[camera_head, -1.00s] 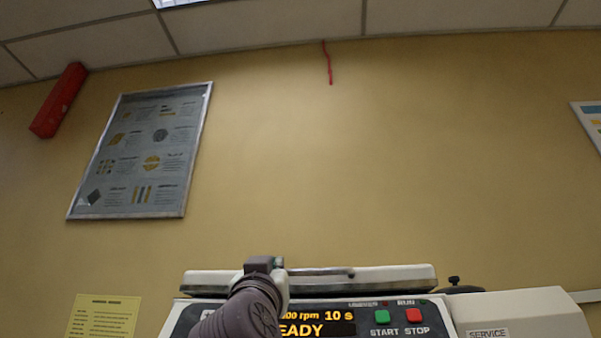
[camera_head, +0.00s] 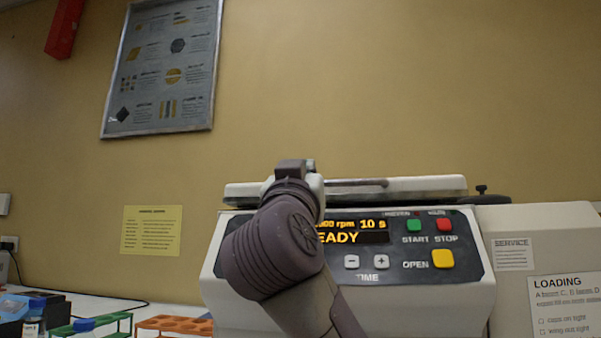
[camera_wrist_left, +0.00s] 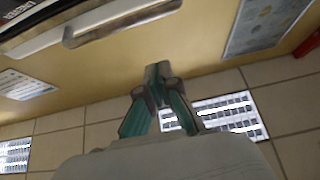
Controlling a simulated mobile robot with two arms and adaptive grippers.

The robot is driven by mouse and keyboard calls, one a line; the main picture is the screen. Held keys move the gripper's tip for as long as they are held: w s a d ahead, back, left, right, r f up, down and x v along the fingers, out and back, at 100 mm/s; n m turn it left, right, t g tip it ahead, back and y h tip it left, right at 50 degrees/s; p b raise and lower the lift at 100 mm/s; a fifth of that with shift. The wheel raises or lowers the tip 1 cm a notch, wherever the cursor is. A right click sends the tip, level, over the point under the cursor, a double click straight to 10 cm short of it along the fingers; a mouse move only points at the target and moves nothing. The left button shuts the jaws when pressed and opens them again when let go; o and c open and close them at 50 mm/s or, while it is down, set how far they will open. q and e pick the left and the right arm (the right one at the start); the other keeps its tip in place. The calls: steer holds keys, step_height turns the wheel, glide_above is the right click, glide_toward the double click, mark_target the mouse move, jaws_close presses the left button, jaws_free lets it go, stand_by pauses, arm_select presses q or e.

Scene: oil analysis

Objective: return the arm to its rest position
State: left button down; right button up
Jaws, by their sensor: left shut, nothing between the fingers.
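My left arm (camera_head: 275,245) rises from the bottom of the head view, in front of the white machine (camera_head: 230,315). Its wrist end (camera_head: 293,175) is level with the machine's lid (camera_head: 440,186), and the fingers cannot be made out there. In the left wrist view my left gripper (camera_wrist_left: 158,72) has its two teal fingers together at the tips, with nothing between them. It points up toward the wall; the lid with its handle (camera_wrist_left: 115,24) shows apart from it at upper left. My right gripper is in neither view.
The machine's panel has a lit display reading READY (camera_head: 340,237) and coloured buttons, partly covered by my arm. Green (camera_head: 110,322) and orange (camera_head: 175,323) racks stand at lower left. The wall carries a framed poster (camera_head: 165,70) and a yellow notice (camera_head: 151,230). Space above the lid is clear.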

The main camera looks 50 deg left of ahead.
arm_select(q)
steer(key=v, duration=0.3)
steer(key=shift+s+d, duration=0.1)
steer(key=shift+s, duration=0.1)
